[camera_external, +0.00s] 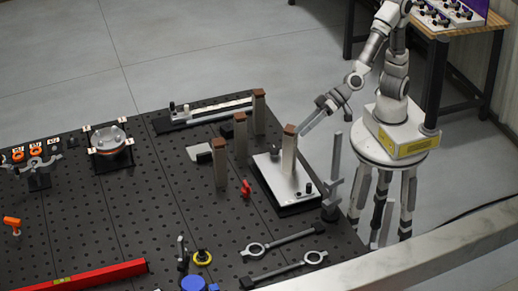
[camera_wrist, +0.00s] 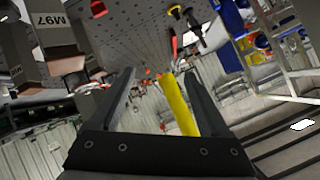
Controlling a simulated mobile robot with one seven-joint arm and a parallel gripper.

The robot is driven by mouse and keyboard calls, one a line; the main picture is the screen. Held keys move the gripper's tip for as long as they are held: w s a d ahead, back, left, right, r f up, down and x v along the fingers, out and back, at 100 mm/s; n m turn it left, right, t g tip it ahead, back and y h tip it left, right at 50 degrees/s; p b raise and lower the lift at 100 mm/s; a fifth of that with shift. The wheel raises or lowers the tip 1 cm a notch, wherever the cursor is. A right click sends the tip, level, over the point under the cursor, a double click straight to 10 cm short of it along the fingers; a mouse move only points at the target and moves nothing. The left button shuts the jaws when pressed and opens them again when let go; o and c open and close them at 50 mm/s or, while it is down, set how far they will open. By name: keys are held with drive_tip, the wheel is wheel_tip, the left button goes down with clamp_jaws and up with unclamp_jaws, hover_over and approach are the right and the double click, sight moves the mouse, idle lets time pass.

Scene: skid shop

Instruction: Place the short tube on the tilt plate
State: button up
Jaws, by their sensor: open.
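Several upright grey square posts with brown tops stand on the perforated table. One (camera_external: 289,158) stands at the silver plate with black knobs (camera_external: 292,191), which looks like the tilt plate; the others are a left post (camera_external: 220,169), a middle post (camera_external: 241,143) and a back post (camera_external: 259,118). I cannot tell which is the short tube. My gripper (camera_external: 305,127) is beside the top of the post at the plate. In the wrist view my gripper (camera_wrist: 160,74) is open, with no post between its fingers. A post marked M97 (camera_wrist: 52,38) appears to the left of them, with its brown top downward.
A red clamp (camera_external: 246,188) stands beside the plate and a grey upright stand (camera_external: 332,180) at its right. Two ring-ended wrenches (camera_external: 282,240) lie in front. A long rail fixture (camera_external: 205,113) lies at the back. A yellow bar (camera_wrist: 177,105) shows behind my fingers.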

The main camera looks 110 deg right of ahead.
drive_tip(key=s+d+r+n+g+h, duration=0.1)
drive_tip(key=s+d+n+g, duration=0.1)
drive_tip(key=s+d, duration=0.6)
drive_tip(key=s+d+r+n+g, duration=0.2)
drive_tip(key=s+d+g, duration=0.2)
drive_tip(key=s+d, duration=0.5)
drive_tip(key=s, duration=0.6)
drive_tip(key=shift+s+n+h, duration=0.15)
drive_tip(key=shift+n+h, duration=0.25)
